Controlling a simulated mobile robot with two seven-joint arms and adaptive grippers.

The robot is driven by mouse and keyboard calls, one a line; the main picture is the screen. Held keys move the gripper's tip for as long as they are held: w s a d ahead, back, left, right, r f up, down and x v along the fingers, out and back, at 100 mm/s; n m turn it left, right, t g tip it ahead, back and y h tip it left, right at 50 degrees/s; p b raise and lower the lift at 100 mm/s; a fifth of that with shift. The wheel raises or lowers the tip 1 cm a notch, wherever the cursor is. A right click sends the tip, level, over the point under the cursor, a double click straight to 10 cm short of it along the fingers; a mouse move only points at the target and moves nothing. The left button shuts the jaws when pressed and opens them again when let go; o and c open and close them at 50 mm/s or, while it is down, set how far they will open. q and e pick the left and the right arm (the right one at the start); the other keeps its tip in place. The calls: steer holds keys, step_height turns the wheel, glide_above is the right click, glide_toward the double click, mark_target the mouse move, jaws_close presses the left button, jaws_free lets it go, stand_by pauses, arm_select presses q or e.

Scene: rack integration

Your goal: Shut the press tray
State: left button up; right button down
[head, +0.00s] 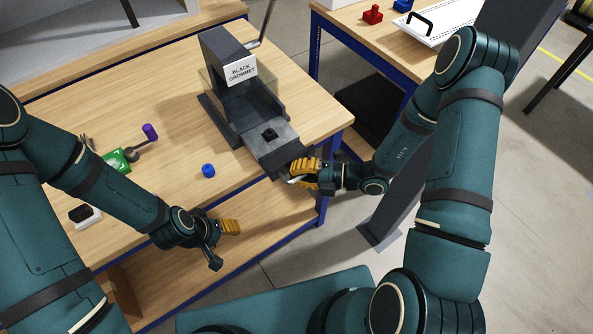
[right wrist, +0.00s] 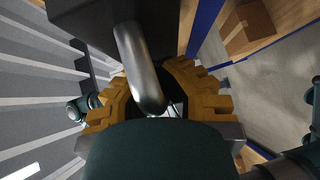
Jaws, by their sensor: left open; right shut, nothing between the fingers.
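The dark grey press (head: 232,95), labelled BLACK GROMMET, stands near the table's right edge. Its grey tray (head: 282,143) sticks out toward the front right, with a small black part (head: 268,134) on it. My right gripper (head: 298,173) is shut and empty at the tray's front end. In the right wrist view, a rounded metal handle (right wrist: 138,65) lies directly in front of the yellow fingers (right wrist: 160,100); whether they touch it is unclear. My left gripper (head: 226,244) is open and empty, over the table's front edge, away from the press.
A blue cap (head: 208,170) lies on the table (head: 180,130) left of the tray. A purple-handled tool (head: 149,133), a green item (head: 117,159) and a black-and-white block (head: 84,215) lie further left. A second table (head: 345,30) stands at the back right, beyond a gap.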

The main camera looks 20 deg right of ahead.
mark_target(266, 132)
steer(key=shift+w+a+r, duration=0.1)
steer(key=shift+w+a, duration=0.1)
steer(key=shift+w, duration=0.4)
steer(key=w+a, duration=0.1)
steer(key=w, duration=0.3)
steer(key=w+a, duration=0.2)
steer(key=w, duration=0.3)
steer(key=w+a, duration=0.2)
steer(key=w, duration=0.3)
steer(key=shift+w+a, duration=0.1)
steer(key=shift+w, duration=0.05)
steer(key=c, duration=1.1)
jaws_free()
steer(key=shift+c, duration=0.2)
steer(key=v, duration=1.2)
steer(key=shift+s+b, duration=0.2)
steer(key=shift+b, duration=0.1)
